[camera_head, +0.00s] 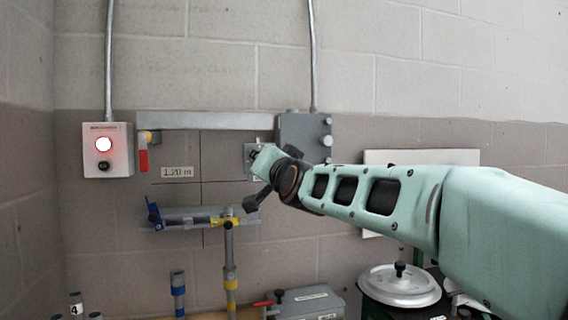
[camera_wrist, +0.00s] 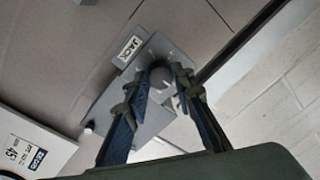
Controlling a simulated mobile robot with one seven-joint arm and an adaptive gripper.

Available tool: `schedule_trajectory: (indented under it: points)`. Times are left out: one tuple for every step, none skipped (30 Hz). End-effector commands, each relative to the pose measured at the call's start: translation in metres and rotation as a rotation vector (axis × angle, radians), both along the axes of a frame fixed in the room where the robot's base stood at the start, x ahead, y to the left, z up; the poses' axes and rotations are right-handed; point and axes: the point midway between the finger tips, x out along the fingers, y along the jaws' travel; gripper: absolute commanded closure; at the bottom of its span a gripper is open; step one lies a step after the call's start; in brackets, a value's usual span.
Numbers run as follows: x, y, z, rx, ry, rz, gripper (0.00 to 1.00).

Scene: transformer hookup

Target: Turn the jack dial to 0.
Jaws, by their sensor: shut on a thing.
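The jack dial (camera_wrist: 161,77) is a round grey knob on a grey plate (camera_wrist: 153,112) with a white "JACK" label (camera_wrist: 130,47) in the wrist view. My gripper (camera_wrist: 160,70) is shut on the dial, with one finger on each side of it. In the head view the plate (camera_head: 249,158) is on the wall, left of the grey box, and my gripper (camera_head: 262,178) is at it. The dial is hidden there behind my gripper. I cannot read the dial's setting in either view.
A control box (camera_head: 106,165) with a lit lamp hangs at left, beside a red-handled lever (camera_head: 143,160). A grey wall box (camera_head: 304,135) is right of the plate.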

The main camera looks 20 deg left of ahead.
Motion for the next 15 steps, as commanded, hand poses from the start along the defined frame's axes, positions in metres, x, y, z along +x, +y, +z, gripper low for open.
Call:
schedule_trajectory:
  points:
    - [0.0, -0.0001, 0.0012, 0.005, 0.0, 0.0, 1.0]
    - [0.0, -0.0001, 0.0012, 0.005, 0.001, 0.0, 1.0]
    - [0.0, -0.0001, 0.0012, 0.008, 0.001, 0.0, 1.0]
    - [0.0, -0.0001, 0.0012, 0.008, 0.001, 0.0, 1.0]
    - [0.0, -0.0001, 0.0012, 0.008, 0.001, 0.0, 1.0]
    - [0.0, -0.0001, 0.0012, 0.008, 0.001, 0.0, 1.0]
    - [0.0, -0.0002, 0.0013, 0.008, 0.001, 0.0, 1.0]
    - [0.0, -0.0002, 0.0013, 0.008, 0.001, 0.0, 1.0]
    - [0.0, -0.0002, 0.0013, 0.007, 0.001, 0.0, 1.0]
    - [0.0, -0.0002, 0.0013, 0.007, 0.001, 0.0, 1.0]
    - [0.0, -0.0002, 0.0013, 0.007, 0.001, 0.0, 1.0]
    - [0.0, -0.0002, 0.0013, 0.007, 0.001, 0.0, 1.0]
    - [0.0, -0.0002, 0.0013, 0.007, 0.001, 0.0, 0.74]
    - [0.0, -0.0002, 0.0013, 0.007, 0.001, 0.0, 0.71]
    - [0.0, -0.0001, 0.0012, 0.007, 0.001, 0.0, 0.66]
